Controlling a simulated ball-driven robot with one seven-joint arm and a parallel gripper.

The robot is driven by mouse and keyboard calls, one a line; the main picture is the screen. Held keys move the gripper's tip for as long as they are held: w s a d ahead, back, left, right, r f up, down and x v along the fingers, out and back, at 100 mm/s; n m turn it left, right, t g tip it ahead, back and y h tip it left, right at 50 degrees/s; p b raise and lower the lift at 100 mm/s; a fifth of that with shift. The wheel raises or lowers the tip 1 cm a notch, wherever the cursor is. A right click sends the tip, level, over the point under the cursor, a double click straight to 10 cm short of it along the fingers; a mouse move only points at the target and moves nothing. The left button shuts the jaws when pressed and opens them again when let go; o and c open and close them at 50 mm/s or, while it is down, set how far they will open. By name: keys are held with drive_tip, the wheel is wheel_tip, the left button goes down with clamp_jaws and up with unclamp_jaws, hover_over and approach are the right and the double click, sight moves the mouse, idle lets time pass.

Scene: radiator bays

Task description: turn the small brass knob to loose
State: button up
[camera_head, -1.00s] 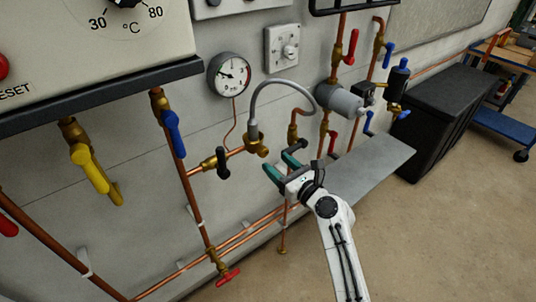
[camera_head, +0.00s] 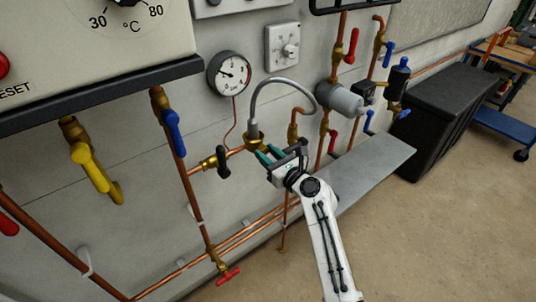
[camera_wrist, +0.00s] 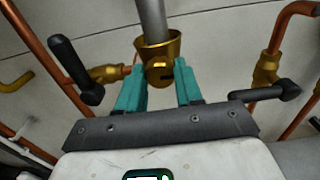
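The small brass knob (camera_wrist: 160,72), with a dark slot on its right side, sits on the front of a brass fitting below the grey flexible hose. In the head view the fitting (camera_head: 254,138) shows, but my gripper partly hides the knob. My gripper (camera_wrist: 159,70) has teal fingers, parted, one on each side of the knob in the wrist view. It also shows in the head view (camera_head: 268,152), reaching up to the fitting from the lower right. I cannot tell whether the fingertips touch the knob. Nothing is seen held.
A black-handled valve (camera_head: 222,162) is just left of the fitting. The grey hose (camera_head: 284,82) arches above. A round gauge (camera_head: 229,74) is on the wall. A grey shelf (camera_head: 372,165) and a black box (camera_head: 448,118) lie to the right. Floor at lower right is clear.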

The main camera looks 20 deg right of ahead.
drive_tip(key=c, duration=0.5)
drive_tip(key=shift+n, duration=0.4)
drive_tip(key=n+b, duration=0.1)
drive_tip(key=n, duration=0.1)
drive_tip(key=shift+f+n, duration=0.1)
drive_tip(key=shift+n, duration=0.3)
drive_tip(key=shift+f+n+b, duration=0.15)
drive_tip(key=shift+n+b, duration=3.4)
drive_tip(key=shift+n, duration=1.8)
drive_tip(key=shift+f+n+b, duration=0.15)
drive_tip(key=shift+n+b, duration=3.4)
drive_tip(key=shift+n, duration=1.85)
drive_tip(key=shift+f+n+b, duration=0.15)
drive_tip(key=shift+n+b, duration=3.4)
drive_tip(key=shift+n, duration=1.8)
